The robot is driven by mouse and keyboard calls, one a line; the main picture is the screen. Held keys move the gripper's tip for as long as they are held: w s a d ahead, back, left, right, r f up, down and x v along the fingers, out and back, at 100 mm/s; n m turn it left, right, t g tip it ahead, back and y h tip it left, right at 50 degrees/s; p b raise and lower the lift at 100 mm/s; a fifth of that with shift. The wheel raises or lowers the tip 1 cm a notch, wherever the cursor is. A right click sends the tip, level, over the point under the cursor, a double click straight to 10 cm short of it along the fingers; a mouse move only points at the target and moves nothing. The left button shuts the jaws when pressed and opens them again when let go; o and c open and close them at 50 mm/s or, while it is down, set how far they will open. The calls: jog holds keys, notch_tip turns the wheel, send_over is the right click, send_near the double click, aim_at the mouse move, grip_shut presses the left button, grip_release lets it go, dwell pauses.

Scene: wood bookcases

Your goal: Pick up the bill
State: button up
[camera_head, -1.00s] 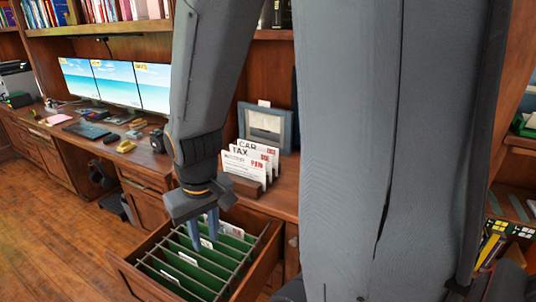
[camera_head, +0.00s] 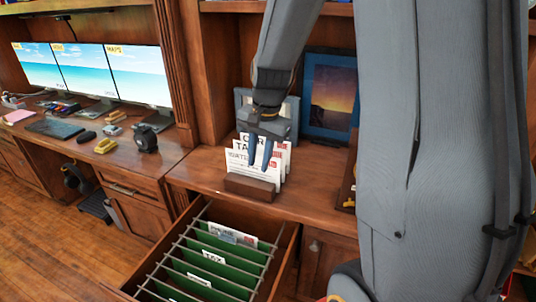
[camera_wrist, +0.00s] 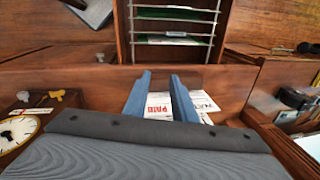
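Several white paper bills (camera_head: 237,161) stand upright in a wooden holder (camera_head: 250,187) on the desk top; the lettering on some reads like "CAR" and "TAX". My gripper (camera_head: 260,163) points down over them, its two blue fingers in front of part of the papers. In the wrist view, my gripper (camera_wrist: 161,84) has its fingers apart. White papers with red "PAID" lettering (camera_wrist: 158,103) show between and beyond the fingers. I cannot tell whether the fingers touch any paper.
An open drawer (camera_head: 278,262) with green folders and metal dividers lies below the holder. A framed sunset picture (camera_head: 329,98) stands at the back right, and a grey frame (camera_head: 243,98) stands behind the papers. Monitors (camera_head: 90,70) and desk items fill the left.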

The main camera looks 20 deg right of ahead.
jog(key=w+d+m, duration=0.4)
jog(key=w+m, duration=0.1)
jog(key=w, duration=0.2)
jog(key=w+d+f+m+t+y+b, duration=0.1)
jog(key=w+d+m, duration=0.4)
jog(key=w+m, duration=0.1)
jog(key=w+d+f+m+y, duration=0.1)
jog(key=w+d+m, duration=0.3)
jog(key=w, duration=0.4)
jog(key=shift+d+m+t, duration=0.3)
jog(key=shift+d+m, duration=0.05)
jog(key=shift+m, duration=0.55)
jog(key=shift+p+x, duration=1.25)
jog(key=shift+x, duration=2.35)
jog(key=shift+a, duration=0.2)
grip_shut()
